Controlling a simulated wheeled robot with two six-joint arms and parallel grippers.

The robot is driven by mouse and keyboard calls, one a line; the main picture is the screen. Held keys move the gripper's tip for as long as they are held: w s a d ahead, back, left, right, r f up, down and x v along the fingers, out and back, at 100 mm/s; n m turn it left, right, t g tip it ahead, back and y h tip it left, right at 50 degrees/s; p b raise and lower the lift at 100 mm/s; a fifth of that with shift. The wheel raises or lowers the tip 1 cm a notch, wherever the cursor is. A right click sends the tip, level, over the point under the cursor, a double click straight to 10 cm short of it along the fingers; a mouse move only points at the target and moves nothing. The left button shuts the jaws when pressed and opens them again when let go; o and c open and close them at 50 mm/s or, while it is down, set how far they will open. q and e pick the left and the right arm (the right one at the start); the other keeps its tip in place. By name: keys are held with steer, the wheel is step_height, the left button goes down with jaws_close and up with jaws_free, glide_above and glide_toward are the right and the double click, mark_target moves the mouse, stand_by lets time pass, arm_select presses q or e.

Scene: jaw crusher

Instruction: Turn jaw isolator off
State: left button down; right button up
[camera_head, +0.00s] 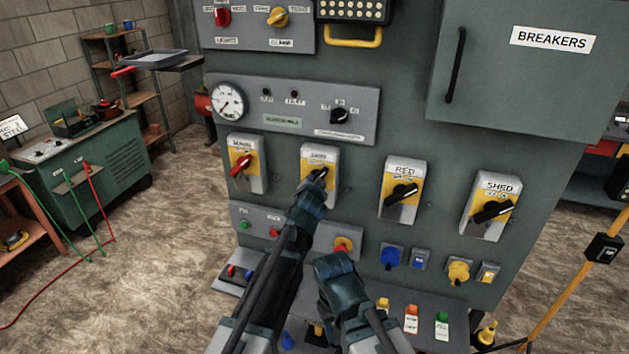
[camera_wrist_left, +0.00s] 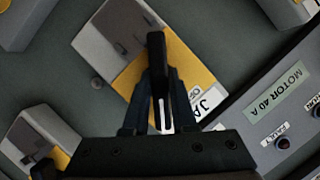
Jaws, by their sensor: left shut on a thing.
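The jaw isolator (camera_head: 319,157) is a grey box with a yellow plate and a black handle, second from the left in the isolator row. Its yellow plate and a label starting "JA" show in the wrist view (camera_wrist_left: 201,98). My left gripper (camera_head: 317,182) is at the isolator, shut on the black handle (camera_wrist_left: 156,50), with one finger on each side. The handle sits slanted relative to the plate's edges. My right gripper (camera_head: 336,266) is lower, in front of the panel; its fingers cannot be made out.
The main isolator (camera_head: 241,167) with a red handle is to the left. The RED (camera_head: 402,190) and SHED (camera_head: 490,207) isolators are to the right. A gauge panel (camera_head: 285,108) is above. Below are buttons, blue and yellow sockets, and a shelf of padlocks and tags.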

arm_select(q)
steer(key=shift+a+n+g+h+p, duration=0.1)
steer(key=shift+n+g+h+p, duration=0.35)
steer(key=shift+n, duration=0.45)
steer(key=shift+n+g+h+p, duration=0.3)
steer(key=shift+n+h, duration=0.35)
steer(key=shift+n, duration=0.35)
steer(key=n+h, duration=0.2)
steer(key=shift+f+n+g, duration=0.1)
steer(key=shift+n+g, duration=0.15)
steer(key=shift+n, duration=0.15)
steer(key=shift+n+h+b, duration=0.5)
steer(key=shift+n+h, duration=0.4)
steer(key=shift+n, duration=0.3)
steer(key=shift+n+h+b, duration=0.6)
steer(key=shift+n+h, duration=0.1)
steer(key=shift+n, duration=0.4)
steer(key=c, duration=0.7)
jaws_free()
